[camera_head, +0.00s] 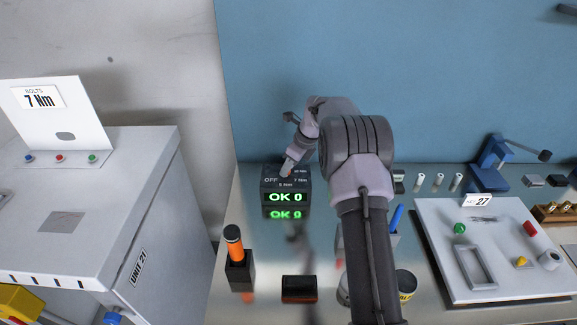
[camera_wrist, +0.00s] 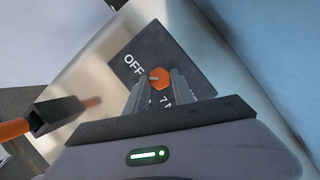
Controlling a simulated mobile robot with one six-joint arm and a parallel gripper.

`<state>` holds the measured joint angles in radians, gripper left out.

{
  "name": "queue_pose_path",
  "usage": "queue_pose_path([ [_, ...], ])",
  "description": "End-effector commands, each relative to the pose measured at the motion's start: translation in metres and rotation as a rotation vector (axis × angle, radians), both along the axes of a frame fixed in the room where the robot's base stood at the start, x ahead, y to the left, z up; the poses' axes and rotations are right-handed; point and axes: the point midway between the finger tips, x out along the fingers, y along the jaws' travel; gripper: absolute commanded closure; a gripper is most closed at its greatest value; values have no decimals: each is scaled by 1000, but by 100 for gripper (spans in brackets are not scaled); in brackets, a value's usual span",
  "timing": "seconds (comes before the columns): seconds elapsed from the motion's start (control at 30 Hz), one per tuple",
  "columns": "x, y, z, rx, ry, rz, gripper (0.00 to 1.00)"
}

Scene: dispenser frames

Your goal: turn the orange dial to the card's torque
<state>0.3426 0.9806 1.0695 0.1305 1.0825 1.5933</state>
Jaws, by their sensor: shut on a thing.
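The orange dial (camera_wrist: 160,79) sits on the top face of a dark box (camera_head: 285,190). OFF shows to one side of it and part of a 7 N... label to another. A pale pointer mark is on the dial, but I cannot tell exactly which label it faces. The box's green display (camera_head: 286,197) reads OK 0. The card (camera_head: 38,97) on the white cabinet's upright panel reads BOLTS 7 Nm. My gripper (camera_head: 287,167) reaches down over the box, with its fingers on both sides of the dial in the wrist view (camera_wrist: 162,86), shut on it.
An orange-handled tool (camera_head: 235,243) stands in a black holder in front of the box. A small black tray (camera_head: 299,289) lies nearby. A white board (camera_head: 495,250) with parts and a blue clamp (camera_head: 492,165) are at the right. A blue wall stands behind the bench.

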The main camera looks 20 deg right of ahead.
Motion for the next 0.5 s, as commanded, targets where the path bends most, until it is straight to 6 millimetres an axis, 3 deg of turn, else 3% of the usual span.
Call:
queue_pose_path([
  [0.5,3,-2,4,1,1,309,100],
])
